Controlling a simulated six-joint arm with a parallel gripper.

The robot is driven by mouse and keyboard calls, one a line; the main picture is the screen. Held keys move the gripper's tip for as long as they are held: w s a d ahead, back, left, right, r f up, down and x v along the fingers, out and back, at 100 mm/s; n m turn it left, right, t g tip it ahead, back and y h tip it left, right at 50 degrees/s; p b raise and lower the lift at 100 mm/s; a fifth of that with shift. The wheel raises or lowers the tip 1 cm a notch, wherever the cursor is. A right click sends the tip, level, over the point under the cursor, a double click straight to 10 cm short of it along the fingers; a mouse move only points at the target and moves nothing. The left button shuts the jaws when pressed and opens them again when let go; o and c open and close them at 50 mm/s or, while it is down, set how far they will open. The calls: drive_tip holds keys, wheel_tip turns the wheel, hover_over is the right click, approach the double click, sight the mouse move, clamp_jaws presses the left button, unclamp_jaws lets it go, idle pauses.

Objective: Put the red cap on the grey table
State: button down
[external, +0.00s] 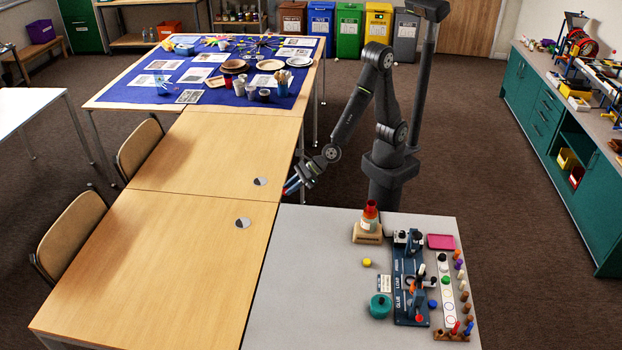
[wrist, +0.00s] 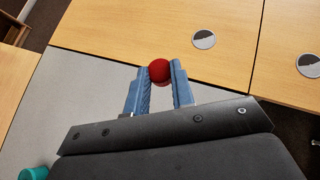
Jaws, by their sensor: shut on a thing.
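My gripper (external: 290,187) is shut on the red cap (wrist: 159,71). In the wrist view the round cap sits between the tips of the two blue fingers (wrist: 159,80). In the external view my gripper is low at the right edge of the wooden tables, beyond the far left corner of the grey table (external: 310,265); the cap is hard to make out there. In the wrist view the grey table (wrist: 80,100) lies behind and left of the fingers. The cap's height above the surfaces cannot be told.
Wooden tables (external: 205,230) adjoin the grey table's left side. The grey table's left half is clear. Its right half holds a yellow disc (external: 367,262), a teal pot (external: 380,306), a red-topped bottle (external: 370,214), a dark blue fixture board (external: 405,275) and a pink tray (external: 440,242).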

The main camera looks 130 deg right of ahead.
drive_tip(key=w+d+f+m+h, duration=0.1)
drive_tip(key=w+d, duration=0.2)
drive_tip(key=d, duration=0.4)
drive_tip(key=w+d+f+m+g+h, duration=0.1)
drive_tip(key=w+d+f, duration=0.15)
drive_tip(key=d, duration=0.55)
drive_tip(key=w+d+f+m+h, duration=0.1)
drive_tip(key=w+d, duration=0.3)
drive_tip(key=d, duration=0.3)
drive_tip(key=s+d+f+m+g+h, duration=0.1)
drive_tip(key=d+f, duration=0.2)
drive_tip(key=d, duration=0.9)
drive_tip(key=s+d+f+m+g+h, duration=0.1)
drive_tip(key=d+f+m, duration=0.15)
drive_tip(key=d, duration=0.95)
approach(205, 196)
drive_tip(key=w+d+r, duration=0.2)
drive_tip(key=w+d, duration=0.1)
drive_tip(key=shift+n, duration=0.45)
drive_tip(key=shift+a+f, duration=0.15)
drive_tip(key=shift+f, duration=2)
drive_tip(key=shift+f, duration=0.2)
drive_tip(key=c, duration=1.2)
unclamp_jaws()
drive_tip(key=shift+c, duration=0.2)
